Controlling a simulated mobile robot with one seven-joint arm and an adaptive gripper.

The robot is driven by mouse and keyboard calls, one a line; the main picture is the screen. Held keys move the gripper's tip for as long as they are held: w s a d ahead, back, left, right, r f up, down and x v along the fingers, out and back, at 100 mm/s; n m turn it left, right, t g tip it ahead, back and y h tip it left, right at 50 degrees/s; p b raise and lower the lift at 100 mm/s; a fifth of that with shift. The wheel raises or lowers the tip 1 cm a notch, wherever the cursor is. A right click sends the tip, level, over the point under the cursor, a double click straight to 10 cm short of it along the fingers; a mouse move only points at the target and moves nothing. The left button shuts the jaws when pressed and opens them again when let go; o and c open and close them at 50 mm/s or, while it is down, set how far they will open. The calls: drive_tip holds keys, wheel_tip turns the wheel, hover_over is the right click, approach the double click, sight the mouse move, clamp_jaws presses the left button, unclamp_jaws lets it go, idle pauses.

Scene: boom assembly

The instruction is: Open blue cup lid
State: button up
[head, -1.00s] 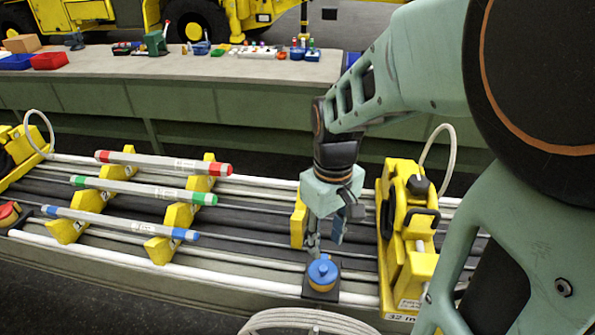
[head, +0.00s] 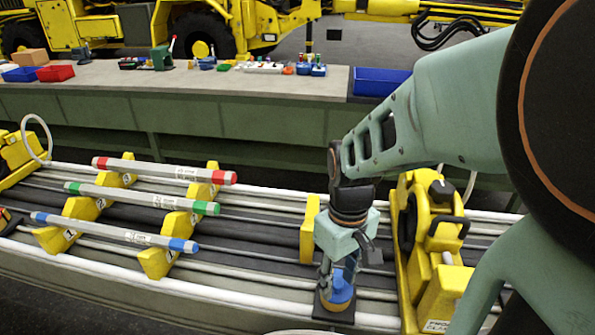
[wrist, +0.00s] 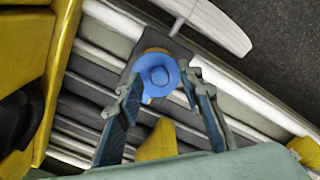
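The blue cup lid (head: 341,292) sits on a small cup on a dark square base on the near rail of the bench. In the wrist view the round blue lid (wrist: 157,73) has a raised knob, and a sliver of yellow cup shows below its edge. My gripper (head: 338,272) points down at the lid and partly hides it. In the wrist view its two fingers (wrist: 164,82) are apart, one on each side of the lid. The left fingertip looks very near the rim, and a small gap shows at the right. Contact cannot be told.
A yellow machine block (head: 432,250) stands close to the right of my gripper. A yellow bracket (head: 309,228) is just behind it. Striped bars (head: 145,205) rest on yellow holders at left. A pale curved part (wrist: 213,25) lies beside the cup.

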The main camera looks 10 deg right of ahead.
clamp_jaws()
drive_tip(key=shift+r, duration=0.1)
idle(0.4)
